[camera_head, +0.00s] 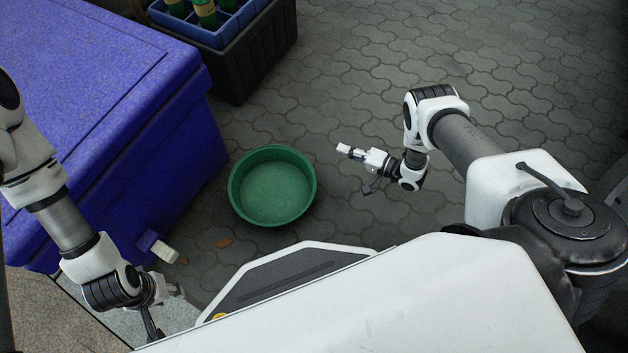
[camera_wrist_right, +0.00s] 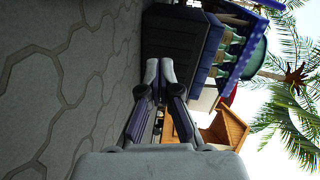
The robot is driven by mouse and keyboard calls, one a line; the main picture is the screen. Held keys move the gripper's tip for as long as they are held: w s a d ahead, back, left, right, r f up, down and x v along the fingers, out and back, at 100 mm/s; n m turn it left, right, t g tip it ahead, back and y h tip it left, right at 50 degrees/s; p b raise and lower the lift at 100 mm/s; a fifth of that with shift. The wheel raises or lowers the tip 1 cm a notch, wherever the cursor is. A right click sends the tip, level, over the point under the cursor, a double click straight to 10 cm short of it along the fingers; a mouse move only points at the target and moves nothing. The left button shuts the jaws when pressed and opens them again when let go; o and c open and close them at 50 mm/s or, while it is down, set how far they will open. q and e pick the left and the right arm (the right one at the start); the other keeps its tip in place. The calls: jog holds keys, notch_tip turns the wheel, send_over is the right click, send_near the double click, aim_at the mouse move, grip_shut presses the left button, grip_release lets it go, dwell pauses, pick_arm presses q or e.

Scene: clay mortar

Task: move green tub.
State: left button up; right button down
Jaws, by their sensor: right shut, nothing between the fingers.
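The green tub (camera_head: 272,220) is round, shallow and empty, standing upright on the paving in the middle of the camera_head view. My right gripper (camera_head: 344,150) is to the right of the tub, apart from it, with its fingers pointing left. The right wrist view shows its two fingertips (camera_wrist_right: 160,72) together with nothing between them. The tub is not visible in that view. My left gripper (camera_head: 176,290) is low at the left, below and left of the tub and apart from it. Its fingers are small and partly hidden, so their opening is unclear.
A large blue cooler box (camera_head: 165,150) stands left of the tub. Behind it are a black crate (camera_head: 262,55) and a blue crate (camera_head: 236,24) with green bottles. Open paving (camera_head: 400,50) lies behind and right of the tub. A wooden structure (camera_wrist_right: 228,130) shows in the right wrist view.

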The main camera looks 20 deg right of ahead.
jog(key=f+b, duration=0.1)
jog(key=f, duration=0.1)
jog(key=s+d+f+y+b, duration=0.1)
jog(key=f, duration=0.1)
jog(key=d+f+y+b, duration=0.1)
jog(key=f, duration=0.1)
jog(key=shift+s+d, duration=0.2)
jog(key=shift+s, duration=0.15)
jog(key=shift+s+g+y, duration=0.2)
jog(key=shift+g+y, duration=0.1)
jog(key=shift+y, duration=0.1)
jog(key=shift+w+a+r, duration=0.15)
jog(key=shift+a+r, duration=0.05)
jog(key=b+x, duration=0.3)
jog(key=x, duration=0.6)
jog(key=shift+w+a, duration=0.1)
jog(key=shift+a, duration=0.35)
jog(key=shift+s+a, duration=0.85)
jog(key=shift+a, duration=0.2)
jog(key=shift+s+a+r, duration=0.1)
jog(key=shift+s+a, duration=0.15)
jog(key=shift+a, duration=0.05)
pick_arm(q)
notch_tip(320, 180, down, 9)
jog(key=shift+w+d+f, duration=0.2)
jog(key=shift+w+d, duration=0.05)
jog(key=shift+d, duration=0.1)
